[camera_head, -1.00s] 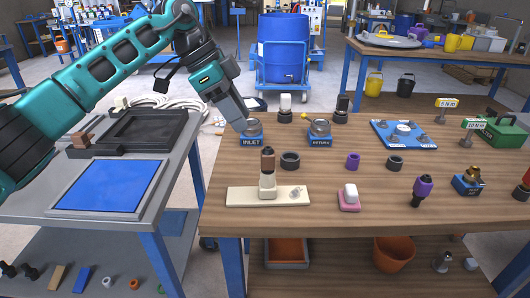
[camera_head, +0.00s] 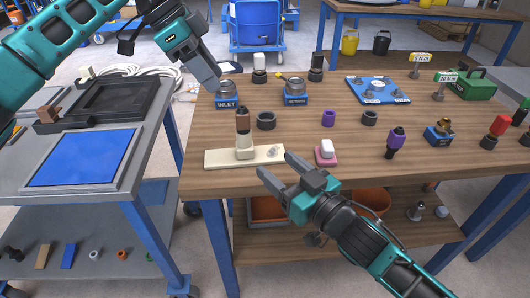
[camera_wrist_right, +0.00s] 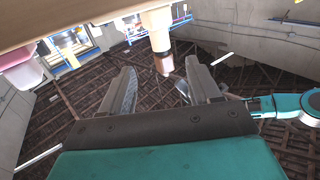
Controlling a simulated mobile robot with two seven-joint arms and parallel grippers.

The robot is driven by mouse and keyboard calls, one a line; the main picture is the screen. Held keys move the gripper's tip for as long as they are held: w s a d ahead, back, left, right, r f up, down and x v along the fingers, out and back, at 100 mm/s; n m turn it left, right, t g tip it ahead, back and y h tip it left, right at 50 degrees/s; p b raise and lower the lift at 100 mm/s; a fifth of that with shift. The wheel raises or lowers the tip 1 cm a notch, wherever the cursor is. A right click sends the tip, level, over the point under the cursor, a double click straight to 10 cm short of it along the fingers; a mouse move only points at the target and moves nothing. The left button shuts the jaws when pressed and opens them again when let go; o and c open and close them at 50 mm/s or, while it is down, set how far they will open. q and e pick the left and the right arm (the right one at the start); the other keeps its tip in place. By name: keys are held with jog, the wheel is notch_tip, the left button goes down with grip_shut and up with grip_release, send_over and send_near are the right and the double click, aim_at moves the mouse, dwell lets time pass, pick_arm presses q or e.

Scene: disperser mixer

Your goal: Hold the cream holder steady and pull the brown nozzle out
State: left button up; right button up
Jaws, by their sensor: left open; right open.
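The brown nozzle (camera_head: 243,119) stands upright in the cream holder (camera_head: 245,148), which rises from a flat cream base plate (camera_head: 220,158) near the table's front edge. My right gripper (camera_head: 276,165) is open and empty, in front of and to the right of the holder, apart from it. In the right wrist view the brown nozzle (camera_wrist_right: 163,63) and cream holder (camera_wrist_right: 158,32) appear beyond the gap between the open fingers (camera_wrist_right: 160,90). My left gripper (camera_head: 213,84) is up behind and left of the nozzle, near the INLET block, with nothing seen in it.
The blue INLET block (camera_head: 227,103) and a blue RETURN block (camera_head: 294,98) stand behind the nozzle. A dark ring (camera_head: 266,121) lies just right of it. A pink-and-white piece (camera_head: 325,153) stands close to my right gripper. A side table with a blue panel (camera_head: 82,158) is at left.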

aim_at(248, 141)
jog(key=x, duration=1.2)
jog(key=shift+d, duration=0.1)
